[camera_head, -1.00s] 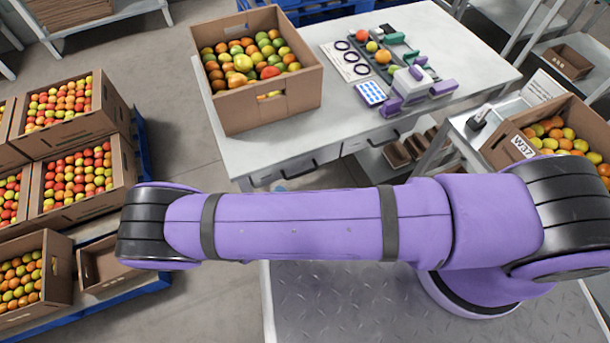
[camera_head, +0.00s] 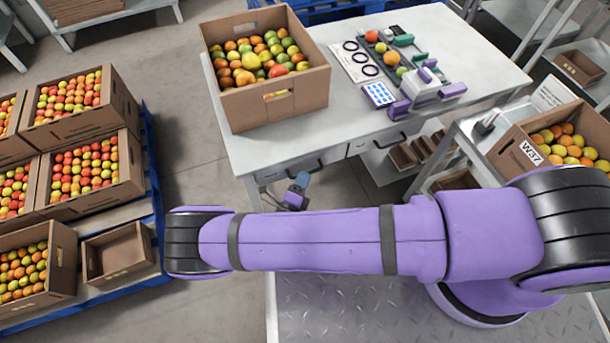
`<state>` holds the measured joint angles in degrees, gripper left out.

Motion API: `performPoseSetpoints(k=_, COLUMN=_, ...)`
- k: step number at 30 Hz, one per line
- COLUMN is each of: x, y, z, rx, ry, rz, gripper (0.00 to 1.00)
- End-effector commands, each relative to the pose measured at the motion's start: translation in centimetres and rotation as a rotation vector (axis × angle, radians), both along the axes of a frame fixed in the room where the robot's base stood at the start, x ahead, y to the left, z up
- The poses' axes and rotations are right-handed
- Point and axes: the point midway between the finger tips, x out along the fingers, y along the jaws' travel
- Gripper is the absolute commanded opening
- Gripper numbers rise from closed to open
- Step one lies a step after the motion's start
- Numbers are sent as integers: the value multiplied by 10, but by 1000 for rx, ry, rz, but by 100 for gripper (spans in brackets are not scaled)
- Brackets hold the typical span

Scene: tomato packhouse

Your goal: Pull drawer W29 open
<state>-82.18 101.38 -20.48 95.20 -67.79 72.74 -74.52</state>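Two drawers sit under the front edge of the worktable. The left drawer (camera_head: 271,177) and the right drawer (camera_head: 360,147) each have a dark bar handle, and both look shut. No label W29 can be read on either front. What looks like the end of my arm, my gripper (camera_head: 297,194), shows as a small purple and blue-grey part just below the left drawer's handle. My purple arm link hides the area below it. Its fingers cannot be made out, nor whether it touches the handle.
The worktable (camera_head: 480,75) bears a carton (camera_head: 275,111) of tomatoes and a small white-and-purple device (camera_head: 424,88). A carton marked W37 (camera_head: 510,152) stands at right. Floor (camera_head: 196,150) between pallet and table is clear.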

Motion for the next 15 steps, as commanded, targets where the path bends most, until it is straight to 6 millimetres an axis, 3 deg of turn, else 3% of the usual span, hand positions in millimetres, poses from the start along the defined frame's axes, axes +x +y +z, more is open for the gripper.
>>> performPoseSetpoints(k=6, x=14, y=-8, z=2, rx=0, ry=1, rz=1, gripper=38)
performPoseSetpoints(k=15, x=16, y=-9, z=3, rx=0, ry=0, rz=1, gripper=38)
